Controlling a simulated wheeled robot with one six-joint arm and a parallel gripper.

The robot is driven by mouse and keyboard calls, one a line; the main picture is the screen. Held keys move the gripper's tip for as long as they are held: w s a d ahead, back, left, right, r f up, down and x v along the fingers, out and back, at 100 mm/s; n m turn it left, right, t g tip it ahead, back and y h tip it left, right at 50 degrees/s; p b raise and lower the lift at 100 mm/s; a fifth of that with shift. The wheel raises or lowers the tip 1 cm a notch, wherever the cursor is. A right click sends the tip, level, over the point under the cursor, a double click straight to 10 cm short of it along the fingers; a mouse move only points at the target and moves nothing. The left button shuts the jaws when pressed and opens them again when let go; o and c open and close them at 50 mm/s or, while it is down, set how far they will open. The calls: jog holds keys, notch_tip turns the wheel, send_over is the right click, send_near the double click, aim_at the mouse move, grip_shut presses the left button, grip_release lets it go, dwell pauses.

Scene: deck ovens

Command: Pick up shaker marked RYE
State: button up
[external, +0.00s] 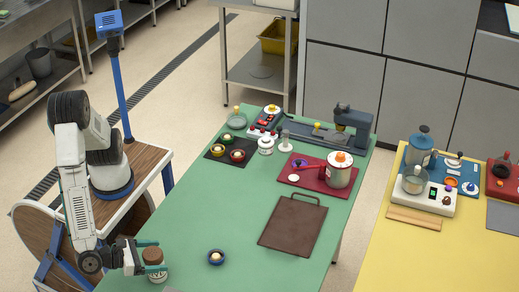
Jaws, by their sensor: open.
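A small jar-like shaker (155,273) with a brown lid and a pale lower part stands at the near left corner of the green table. No lettering can be read on it, so I cannot tell whether it is marked RYE. My gripper (149,257) is low at this corner, with teal fingers. It is open, with the shaker at or between the fingers; I cannot tell whether they touch it. A white shaker-like pot (266,146) stands farther back on the table, its marking too small to read.
A brown board (293,222) and a red tray (307,184) with a lidded pot (339,169) lie farther right. The middle of the green table (215,210) is clear. A yellow table (425,245) stands at right.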

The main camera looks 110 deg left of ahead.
jog(key=shift+x, duration=0.75)
jog(key=c, duration=1.2)
jog(key=shift+r, duration=0.1)
